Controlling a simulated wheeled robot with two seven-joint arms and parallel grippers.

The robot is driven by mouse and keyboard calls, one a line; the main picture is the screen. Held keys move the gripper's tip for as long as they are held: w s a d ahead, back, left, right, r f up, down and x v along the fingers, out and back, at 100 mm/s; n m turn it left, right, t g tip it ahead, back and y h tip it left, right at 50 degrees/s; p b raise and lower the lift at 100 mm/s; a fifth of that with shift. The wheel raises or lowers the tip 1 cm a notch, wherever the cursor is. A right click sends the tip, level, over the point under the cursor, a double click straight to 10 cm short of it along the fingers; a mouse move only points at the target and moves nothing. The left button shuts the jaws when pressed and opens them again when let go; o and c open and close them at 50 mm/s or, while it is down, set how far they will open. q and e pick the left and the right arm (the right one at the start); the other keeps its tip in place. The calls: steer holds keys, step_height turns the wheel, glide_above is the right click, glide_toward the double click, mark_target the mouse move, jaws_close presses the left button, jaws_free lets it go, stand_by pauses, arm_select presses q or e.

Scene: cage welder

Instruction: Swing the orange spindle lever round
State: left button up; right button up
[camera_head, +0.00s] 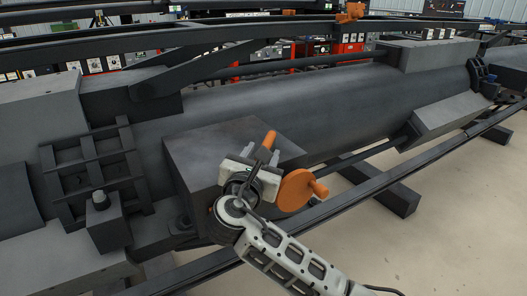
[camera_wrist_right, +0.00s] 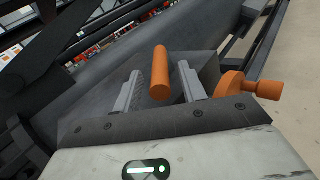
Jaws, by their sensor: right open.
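An orange rod, which looks like the spindle lever (camera_head: 268,139), stands up at the grey box on the machine in the head view. In the right wrist view the orange rod (camera_wrist_right: 160,75) shows between the two grey fingers, with a gap on each side. My right gripper (camera_head: 262,153) is open around or just above the rod; I cannot tell the depth. In the right wrist view its fingers (camera_wrist_right: 158,72) are apart. The rod's lower end is hidden by the gripper body. My left gripper is not in view.
An orange disc with a side knob (camera_head: 297,190) sits right of my gripper, close to it; it also shows in the wrist view (camera_wrist_right: 238,86). The grey box (camera_head: 205,150) lies behind the gripper. A long dark rail (camera_head: 350,207) runs along the front. Open floor lies at right.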

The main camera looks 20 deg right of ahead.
steer(key=v, duration=1.4)
steer(key=shift+b, duration=0.35)
